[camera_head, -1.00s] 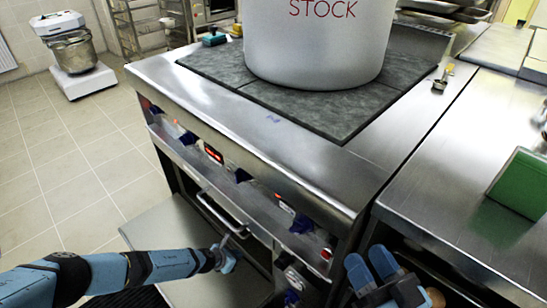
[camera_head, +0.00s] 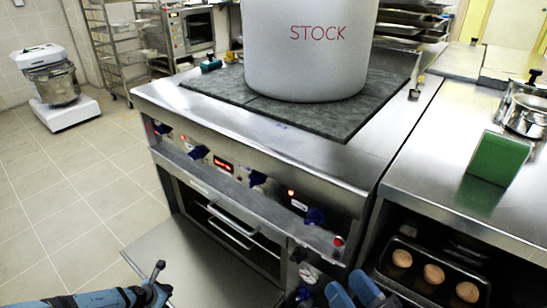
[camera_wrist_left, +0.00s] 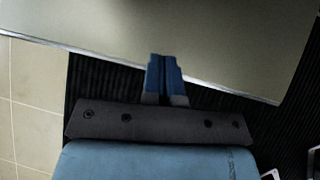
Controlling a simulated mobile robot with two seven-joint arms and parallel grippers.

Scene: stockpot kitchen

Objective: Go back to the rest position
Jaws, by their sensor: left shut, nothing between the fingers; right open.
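My left gripper (camera_head: 158,271) is at the lower left of the head view, over the lowered oven door's left edge. In the left wrist view its blue fingers (camera_wrist_left: 165,72) are pressed together with nothing between them, pointing at a flat metal panel (camera_wrist_left: 200,35). My right gripper (camera_head: 353,288) is at the bottom edge of the head view, in front of the stove's right end. Its two blue fingers stand apart and hold nothing visible; its lower part is cut off by the frame.
The oven door (camera_head: 195,262) hangs open, reaching toward me. A large stockpot (camera_head: 305,60) stands on the dark stove top (camera_head: 360,105). At right, a tray (camera_head: 440,268) holding three round buns sits in an opening below the counter (camera_head: 430,160), which bears a green box (camera_head: 497,158).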

